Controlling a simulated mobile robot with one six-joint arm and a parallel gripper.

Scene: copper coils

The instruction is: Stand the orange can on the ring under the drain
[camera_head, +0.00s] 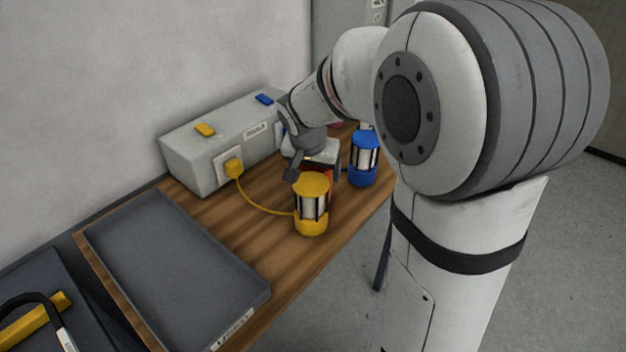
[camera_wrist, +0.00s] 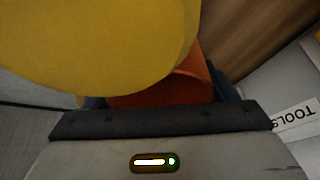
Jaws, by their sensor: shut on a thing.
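The orange can (camera_head: 329,184) is mostly hidden behind the yellow canister in the head view. My gripper (camera_head: 315,172) is shut on it, low over the wooden bench. In the wrist view the orange can (camera_wrist: 185,88) shows between the jaws, partly covered by a large yellow round top. I cannot tell whether the can touches the bench. Neither the ring nor the drain can be made out in either view.
The yellow canister (camera_head: 311,222) stands close in front of my gripper, with a yellow hose (camera_head: 258,207) to the grey box (camera_head: 193,163). A blue canister (camera_head: 363,174) stands to the right. A grey tray (camera_head: 165,262) covers the bench's near left.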

